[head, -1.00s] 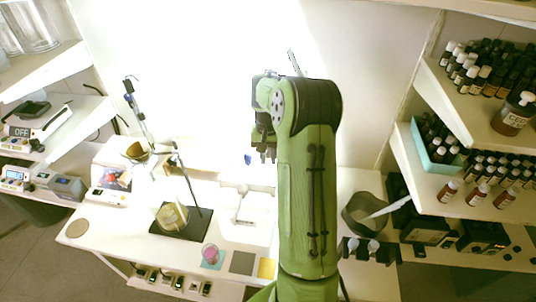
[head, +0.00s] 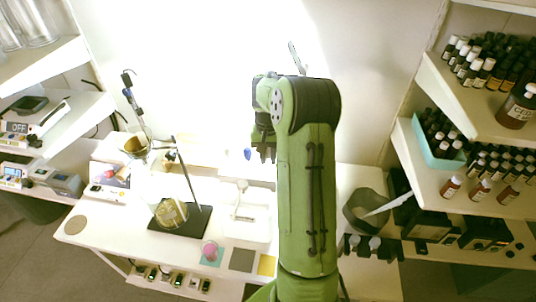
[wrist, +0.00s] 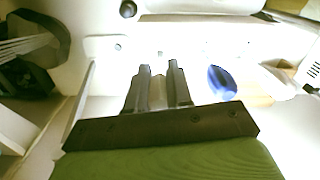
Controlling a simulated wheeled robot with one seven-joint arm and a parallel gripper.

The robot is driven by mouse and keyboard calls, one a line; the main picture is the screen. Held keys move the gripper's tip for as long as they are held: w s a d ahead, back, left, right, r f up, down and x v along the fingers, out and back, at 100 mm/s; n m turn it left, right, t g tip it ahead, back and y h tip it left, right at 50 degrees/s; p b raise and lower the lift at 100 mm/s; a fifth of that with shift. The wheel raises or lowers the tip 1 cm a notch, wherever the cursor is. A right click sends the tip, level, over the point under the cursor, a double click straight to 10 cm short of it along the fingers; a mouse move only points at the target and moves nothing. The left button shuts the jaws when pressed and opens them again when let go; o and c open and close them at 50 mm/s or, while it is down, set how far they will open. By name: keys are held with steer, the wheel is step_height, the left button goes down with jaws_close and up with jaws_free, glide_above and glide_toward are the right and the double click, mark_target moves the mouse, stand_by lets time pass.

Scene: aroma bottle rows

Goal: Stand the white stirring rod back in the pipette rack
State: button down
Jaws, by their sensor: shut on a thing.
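My gripper (head: 264,155) hangs over the back part of the white worktable, left of my green arm in the head view. In the wrist view its two dark fingers (wrist: 159,72) are close together around a narrow pale piece (wrist: 158,94). This looks like the white stirring rod, but only a short part shows and its tilt cannot be told. A pale panel (wrist: 103,48) with small round marks lies beyond the fingers. I cannot tell whether it is the pipette rack, and I cannot pick out the rack surely in the head view.
A blue object (wrist: 222,83) is close right of the fingers in the wrist view. The worktable bears a stand on a black base (head: 190,222), a beaker with yellowish liquid (head: 171,213) and a grey bowl (head: 366,212). Bottle shelves (head: 480,120) rise at the right.

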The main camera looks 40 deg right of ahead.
steer(key=c, duration=0.9)
jaws_free()
steer(key=shift+c, duration=0.2)
steer(key=shift+r+p, duration=2.05)
steer(key=shift+r, duration=0.5)
step_height(320, 180, up, 5)
steer(key=p, duration=0.4)
steer(key=shift+r, duration=0.1)
